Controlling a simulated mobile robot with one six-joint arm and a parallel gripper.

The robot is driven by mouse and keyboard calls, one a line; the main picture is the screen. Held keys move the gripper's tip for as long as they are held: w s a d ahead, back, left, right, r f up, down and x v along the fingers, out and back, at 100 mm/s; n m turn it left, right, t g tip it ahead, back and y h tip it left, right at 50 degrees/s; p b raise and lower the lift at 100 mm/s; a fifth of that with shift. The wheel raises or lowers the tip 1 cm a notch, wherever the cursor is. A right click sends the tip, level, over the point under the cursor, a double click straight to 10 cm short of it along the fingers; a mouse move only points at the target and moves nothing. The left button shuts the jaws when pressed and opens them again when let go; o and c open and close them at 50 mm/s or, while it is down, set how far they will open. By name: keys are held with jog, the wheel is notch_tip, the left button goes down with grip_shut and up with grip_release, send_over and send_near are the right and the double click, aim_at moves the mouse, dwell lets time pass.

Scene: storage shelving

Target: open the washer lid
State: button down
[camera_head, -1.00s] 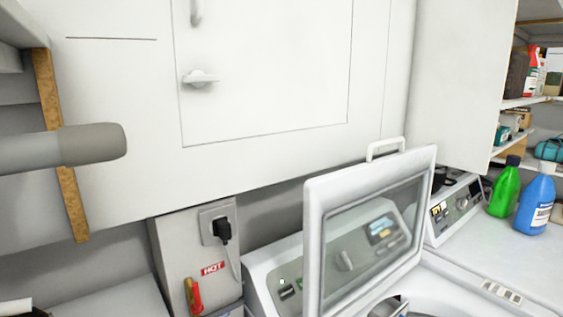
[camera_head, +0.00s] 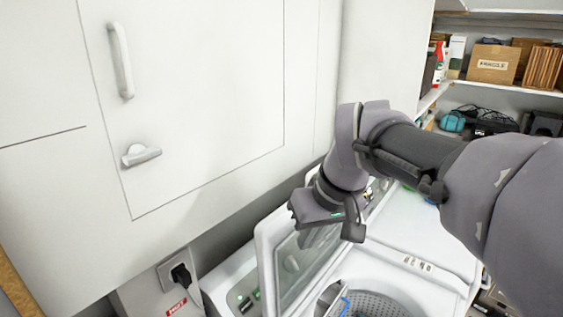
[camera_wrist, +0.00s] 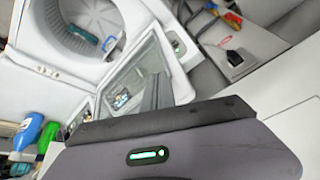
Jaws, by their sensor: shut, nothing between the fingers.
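The washer lid (camera_head: 267,262) stands raised on the white washer (camera_head: 428,268), a white frame around a clear pane. The open tub (camera_head: 385,304) shows in front of it, with something blue inside. In the wrist view the lid (camera_wrist: 176,72) is just beyond my fingers and the tub (camera_wrist: 75,35) is at upper left. My gripper (camera_wrist: 157,92) is shut and empty, its fingers in front of the lid's pane. In the head view my gripper (camera_head: 320,234) overlaps the lid's upper part and hides some of it. I cannot tell whether it touches the lid.
A white cabinet (camera_head: 215,90) with handles rises behind the washer. A power plug (camera_head: 181,276) sits in an outlet at lower left. Shelves with boxes (camera_head: 493,63) stand at right. Blue (camera_wrist: 28,131) and green (camera_wrist: 48,137) bottles show in the wrist view.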

jog(key=w+a+r+n+g+p, duration=0.2)
jog(key=w+a+r+n+p, duration=0.5)
jog(key=w+a+p, duration=0.4)
jog(key=w+b+x, duration=0.1)
jog(key=b+x, duration=0.1)
jog(key=x, duration=0.8)
jog(key=d, duration=0.1)
jog(key=s+d, duration=0.2)
jog(key=shift+s+d+r+m+p, duration=0.1)
jog(key=shift+d+r+m+p, duration=0.05)
jog(key=shift+r+m+p, duration=0.15)
jog(key=s+d+b, duration=0.3)
jog(key=s+d, duration=0.2)
jog(key=d, duration=0.2)
jog(key=shift+d, duration=0.2)
